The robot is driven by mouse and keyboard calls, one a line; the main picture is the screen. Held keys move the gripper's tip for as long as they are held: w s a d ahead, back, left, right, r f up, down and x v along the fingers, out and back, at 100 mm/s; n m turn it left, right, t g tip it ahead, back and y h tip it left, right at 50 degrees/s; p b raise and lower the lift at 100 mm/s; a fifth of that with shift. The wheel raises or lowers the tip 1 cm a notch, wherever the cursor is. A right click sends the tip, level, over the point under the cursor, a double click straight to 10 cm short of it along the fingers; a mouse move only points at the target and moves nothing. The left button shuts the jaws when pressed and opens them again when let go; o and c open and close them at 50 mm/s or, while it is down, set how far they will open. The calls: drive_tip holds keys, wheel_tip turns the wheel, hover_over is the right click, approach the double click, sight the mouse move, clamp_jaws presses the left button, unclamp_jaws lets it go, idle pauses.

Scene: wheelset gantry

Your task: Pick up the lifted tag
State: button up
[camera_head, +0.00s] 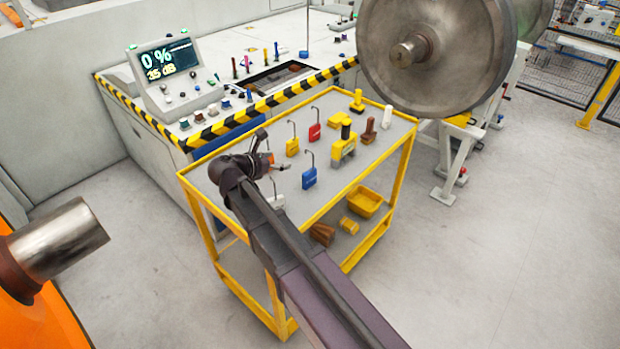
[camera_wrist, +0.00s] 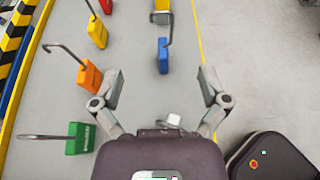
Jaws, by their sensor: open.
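Several coloured tags with thin wire hooks are on the cart top: yellow (camera_head: 292,147), red (camera_head: 314,132), blue (camera_head: 309,178) and pale grey (camera_head: 277,201). An orange tag (camera_wrist: 89,77) and a green tag (camera_wrist: 80,138) show left in the wrist view; in the head view my arm partly covers the orange one and hides the green. My gripper (camera_head: 268,151) is open and empty over the cart's near left part. In the wrist view the blue tag (camera_wrist: 163,55) lies ahead, between the spread fingertips; the pale tag (camera_wrist: 173,119) shows near the palm. I cannot tell which tag is lifted.
The yellow-framed cart (camera_head: 330,204) also carries a yellow block-like device (camera_head: 343,150) and stamp-like pieces. A yellow bin (camera_head: 364,201) sits on its lower shelf. A console with a screen (camera_head: 170,62) stands behind. A large wheel (camera_head: 440,50) overhangs the far right.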

sight(309, 169)
idle(0.3)
drive_tip(key=b+x, duration=0.3)
drive_tip(key=x, duration=0.5)
drive_tip(key=shift+w+d+f, duration=0.15)
drive_tip(key=shift+w+d, duration=0.05)
drive_tip(key=shift+w, duration=0.05)
drive_tip(key=shift+b+x, duration=0.95)
drive_tip(key=shift+x, duration=1.65)
drive_tip(key=shift+d, duration=0.1)
clamp_jaws()
